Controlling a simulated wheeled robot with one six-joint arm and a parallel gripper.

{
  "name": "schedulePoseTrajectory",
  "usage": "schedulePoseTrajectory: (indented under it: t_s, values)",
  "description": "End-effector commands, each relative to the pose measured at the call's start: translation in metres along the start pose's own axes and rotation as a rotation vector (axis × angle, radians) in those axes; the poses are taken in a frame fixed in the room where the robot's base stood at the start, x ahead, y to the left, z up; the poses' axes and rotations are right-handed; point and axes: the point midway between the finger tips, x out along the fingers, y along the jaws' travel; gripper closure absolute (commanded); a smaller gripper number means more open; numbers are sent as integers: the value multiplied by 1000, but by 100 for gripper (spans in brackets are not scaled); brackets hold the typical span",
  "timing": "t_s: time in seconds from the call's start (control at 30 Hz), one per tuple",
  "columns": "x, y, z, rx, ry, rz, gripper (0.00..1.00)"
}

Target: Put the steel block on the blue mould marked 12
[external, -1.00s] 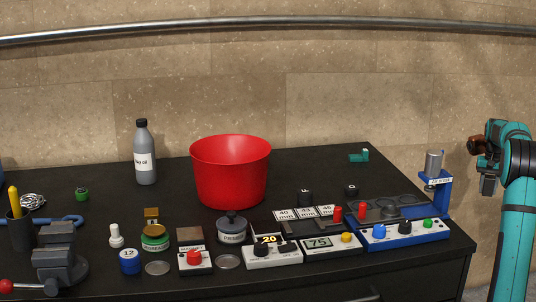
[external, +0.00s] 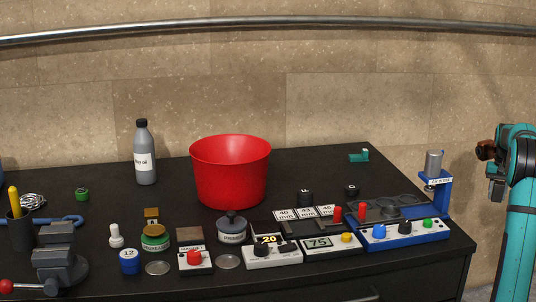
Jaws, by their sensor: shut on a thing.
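The blue mould marked 12 (external: 130,266) is a short blue round piece with a pale top band showing the number, standing near the front left of the dark bench. A grey metal cylinder (external: 434,163) sits upright on a blue stand (external: 443,196) at the bench's right end; I cannot tell whether it is the steel block. My gripper (external: 496,189) points down past the bench's right end, far from the mould. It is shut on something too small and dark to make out.
A red bucket (external: 230,172) stands mid-bench, with a grey bottle (external: 145,155) to its left. A vice (external: 60,262) is at the front left. Control boxes (external: 272,252) line the front edge. A red-button box (external: 194,262) is right of the mould. The back right is fairly clear.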

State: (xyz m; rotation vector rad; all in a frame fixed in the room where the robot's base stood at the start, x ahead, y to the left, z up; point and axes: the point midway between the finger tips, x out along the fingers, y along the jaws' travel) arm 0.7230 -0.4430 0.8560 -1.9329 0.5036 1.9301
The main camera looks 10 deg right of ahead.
Motion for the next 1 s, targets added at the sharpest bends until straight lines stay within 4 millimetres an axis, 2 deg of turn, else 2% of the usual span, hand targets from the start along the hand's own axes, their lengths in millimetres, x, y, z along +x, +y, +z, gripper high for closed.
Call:
schedulePoseTrajectory:
  t_s: [0.23, 0.37, 0.67, 1.0]
  values:
    - [-19, -47, -4, -49, 3, -1, 100]
    - [-34, -85, -5, -88, 3, -3, 100]
    - [-75, -193, 1, -194, 3, -6, 100]
    - [-121, -313, 28, -312, 1, -9, 100]
